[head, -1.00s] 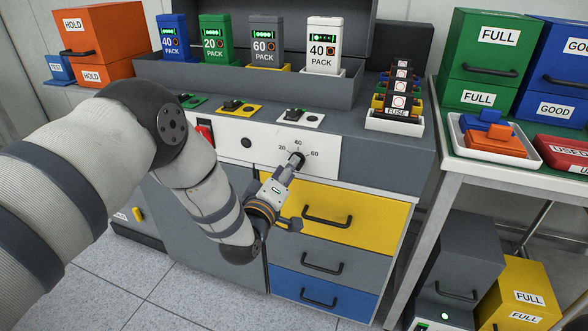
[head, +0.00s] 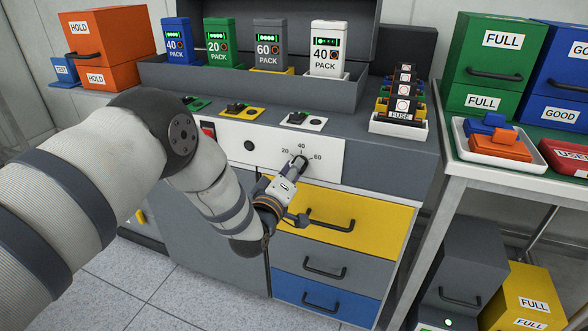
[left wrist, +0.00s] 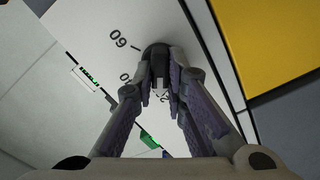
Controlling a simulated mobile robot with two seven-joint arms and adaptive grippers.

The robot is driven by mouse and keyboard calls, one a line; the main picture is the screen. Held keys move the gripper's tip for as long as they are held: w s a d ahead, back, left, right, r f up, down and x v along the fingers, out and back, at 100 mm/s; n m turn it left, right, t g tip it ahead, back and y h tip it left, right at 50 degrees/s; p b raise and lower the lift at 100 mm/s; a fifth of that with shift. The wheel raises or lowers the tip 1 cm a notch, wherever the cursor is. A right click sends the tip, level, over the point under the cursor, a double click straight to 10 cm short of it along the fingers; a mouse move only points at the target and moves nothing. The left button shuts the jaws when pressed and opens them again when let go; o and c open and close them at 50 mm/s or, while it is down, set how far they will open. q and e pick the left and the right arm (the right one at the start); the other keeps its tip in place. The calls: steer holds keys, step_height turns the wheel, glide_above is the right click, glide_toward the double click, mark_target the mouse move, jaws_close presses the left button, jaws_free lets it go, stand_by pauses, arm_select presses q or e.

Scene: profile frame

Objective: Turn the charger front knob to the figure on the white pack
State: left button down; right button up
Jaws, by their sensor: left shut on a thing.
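The charger front has a white panel (head: 262,143) with a dial marked 20, 40 and 60. Its dark knob (head: 302,160) sits below the figures and also shows in the left wrist view (left wrist: 156,50). My left gripper (head: 294,170) is at the knob, with its fingers closed on either side of it; they also show in the left wrist view (left wrist: 160,70). Which figure the knob points to cannot be told, as the fingers cover part of it. The white pack (head: 326,50) stands upright at the right of the pack row and reads 40. My right gripper is not in view.
Blue, green and grey packs stand left of the white one. A yellow drawer (head: 370,225) with a dark handle lies just below my gripper. A fuse tray (head: 400,127) stands at the right of the bench. A side table with bins is further right.

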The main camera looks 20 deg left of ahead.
arm_select(q)
steer(key=m+p, duration=0.1)
steer(key=m, duration=0.4)
steer(key=m+p, duration=0.1)
steer(key=m, duration=0.5)
steer(key=shift+d+r, duration=0.1)
steer(key=shift+d, duration=0.1)
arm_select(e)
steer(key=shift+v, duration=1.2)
arm_select(q)
steer(key=shift+m, duration=0.3)
steer(key=c, duration=1.6)
jaws_free()
steer(key=s, duration=1.2)
steer(key=shift+a, duration=0.25)
